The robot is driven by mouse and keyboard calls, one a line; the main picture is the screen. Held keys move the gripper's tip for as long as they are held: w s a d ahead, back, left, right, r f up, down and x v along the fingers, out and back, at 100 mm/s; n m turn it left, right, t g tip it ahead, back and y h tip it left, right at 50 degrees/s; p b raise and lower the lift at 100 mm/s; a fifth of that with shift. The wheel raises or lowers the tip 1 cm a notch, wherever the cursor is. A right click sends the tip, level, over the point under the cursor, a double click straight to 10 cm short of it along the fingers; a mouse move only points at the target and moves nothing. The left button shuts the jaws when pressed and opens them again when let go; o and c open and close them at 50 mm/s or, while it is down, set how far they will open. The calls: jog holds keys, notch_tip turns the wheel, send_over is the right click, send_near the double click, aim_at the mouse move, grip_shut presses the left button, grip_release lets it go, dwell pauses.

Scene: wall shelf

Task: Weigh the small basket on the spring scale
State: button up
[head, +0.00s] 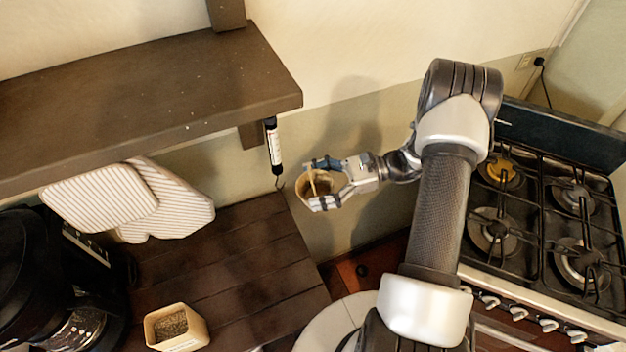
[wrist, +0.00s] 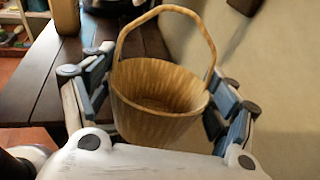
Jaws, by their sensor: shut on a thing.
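The small basket (head: 312,187) is tan, round and has an arched handle; its inside looks empty. In the wrist view the basket (wrist: 160,97) sits upright between the fingers. My gripper (head: 325,182) is shut on the basket's body from both sides and holds it in the air, off the right end of the counter. The spring scale (head: 274,148) is a slim black and white tube hanging under the shelf's right end, with a small hook (head: 279,183) at its bottom. The basket is just right of the hook and looks apart from it, though the depth gap is hard to tell.
The dark wall shelf (head: 150,85) runs above the wooden counter (head: 235,260). Striped oven mitts (head: 165,200) hang from the shelf. A square tan container (head: 176,328) and a black coffee machine (head: 50,285) stand on the counter. A gas stove (head: 540,225) is at right.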

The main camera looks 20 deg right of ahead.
aim_at(301, 196)
jog(key=shift+a, duration=0.1)
jog(key=shift+w+a+f+p, duration=0.1)
jog(key=shift+a+p, duration=0.3)
jog(key=shift+a, duration=1.65)
jog(key=shift+a, duration=0.55)
jog(key=shift+a, duration=0.1)
jog(key=shift+a+f, duration=0.1)
jog(key=shift+a, duration=0.35)
jog(key=shift+f, duration=0.1)
jog(key=shift+a+f+b, duration=0.25)
jog(key=shift+f+b, duration=0.05)
jog(key=shift+f, duration=0.2)
jog(key=shift+f, duration=0.1)
